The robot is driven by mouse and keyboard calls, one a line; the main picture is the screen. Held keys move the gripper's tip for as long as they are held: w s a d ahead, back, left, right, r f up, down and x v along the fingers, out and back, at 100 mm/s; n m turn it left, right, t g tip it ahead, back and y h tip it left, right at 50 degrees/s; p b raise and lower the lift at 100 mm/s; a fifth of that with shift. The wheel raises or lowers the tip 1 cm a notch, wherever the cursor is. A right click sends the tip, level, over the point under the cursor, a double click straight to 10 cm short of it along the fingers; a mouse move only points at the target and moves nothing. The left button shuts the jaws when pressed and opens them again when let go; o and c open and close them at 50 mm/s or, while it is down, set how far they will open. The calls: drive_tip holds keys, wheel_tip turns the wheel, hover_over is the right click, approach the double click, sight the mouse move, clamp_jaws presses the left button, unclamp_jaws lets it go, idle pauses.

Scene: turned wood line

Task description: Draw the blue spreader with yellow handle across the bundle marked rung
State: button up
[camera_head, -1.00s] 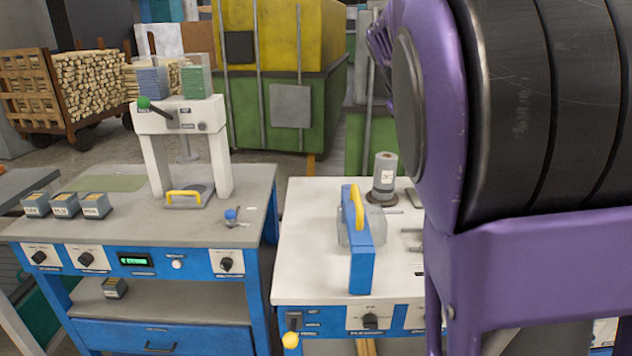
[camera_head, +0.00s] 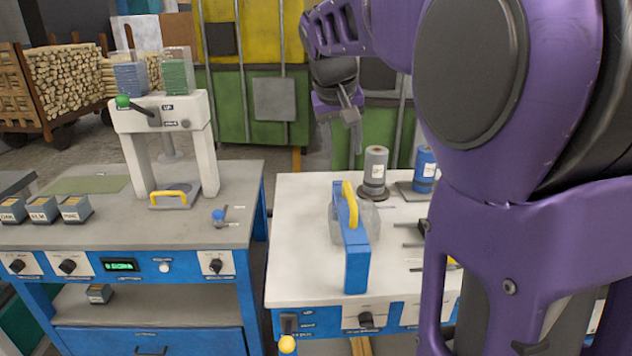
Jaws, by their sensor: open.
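A blue flat body with a yellow handle (camera_head: 354,250) stands upright on the white bench; it fits the spreader. A clear rounded part shows behind it. My gripper (camera_head: 350,120) hangs in the air beyond the bench's back edge, above and behind the spreader, apart from it. It is open and looks empty, though its fingers are small in the picture. I cannot make out any bundle marked rung. My own arm covers the right side of the view.
The white bench (camera_head: 300,265) also bears a grey roll (camera_head: 375,170), a blue roll (camera_head: 424,168) and thin tools. Its front left is clear. A grey bench (camera_head: 150,228) on the left holds a white press (camera_head: 132,160) and labelled boxes (camera_head: 42,209). A cart of wood (camera_head: 70,85) stands behind.

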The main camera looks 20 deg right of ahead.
sight(350, 193)
drive_tip(key=b+x, duration=0.1)
drive_tip(key=x, duration=1.3)
drive_tip(key=shift+w+f+b, duration=0.1)
drive_tip(key=shift+f+b, duration=0.05)
drive_tip(key=shift+b, duration=0.25)
clamp_jaws()
idle(0.5)
